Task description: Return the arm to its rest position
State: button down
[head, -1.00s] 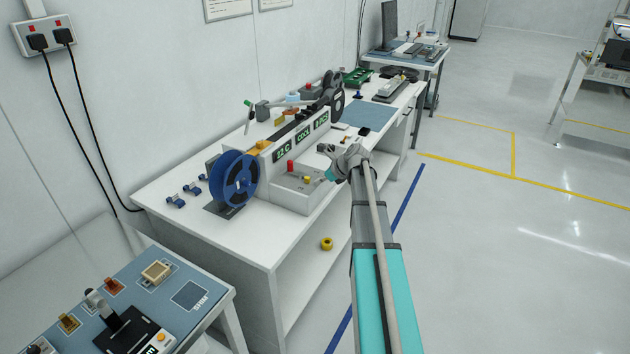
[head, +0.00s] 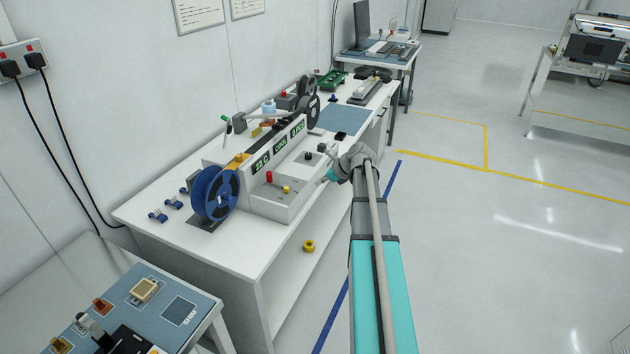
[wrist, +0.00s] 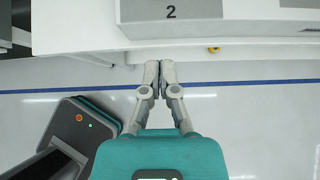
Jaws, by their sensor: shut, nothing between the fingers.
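My arm reaches forward in the head view, and its gripper (head: 330,165) is at the front edge of the white workbench (head: 245,262), beside the grey test handler (head: 285,200). The fingers are partly hidden there by the wrist. In the wrist view my gripper (wrist: 159,66) is shut, its two fingertips together with nothing between them. It hangs over the floor, just clear of the bench edge and of a grey box face marked "2" (wrist: 200,12).
A blue reel (head: 214,194) stands at the handler's left end. A yellow roll (head: 309,246) lies on the lower shelf. A side table (head: 205,305) with a blue mat is at lower left. Open floor with a blue line (head: 340,305) and yellow lines lies to the right.

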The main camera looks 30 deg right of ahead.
jog(key=shift+s+d+r, duration=0.1)
jog(key=shift+s+r, duration=0.1)
dwell(0.6)
jog(key=s+a+f+n+g+h, duration=0.1)
jog(key=s+a+n+g, duration=0.1)
jog(key=s+a+n, duration=0.4)
jog(key=s+a+f+n+g+h, duration=0.2)
jog(key=s+a+n, duration=0.4)
jog(key=a+n, duration=0.7)
jog(key=s+a+f+n+g+h, duration=0.2)
jog(key=s+a+n+g, duration=0.1)
jog(key=s+a+n, duration=0.4)
jog(key=a+n, duration=0.3)
jog(key=a, duration=0.3)
jog(key=shift+a+f, duration=0.15)
jog(key=shift+f, duration=0.05)
jog(key=shift+a, duration=0.15)
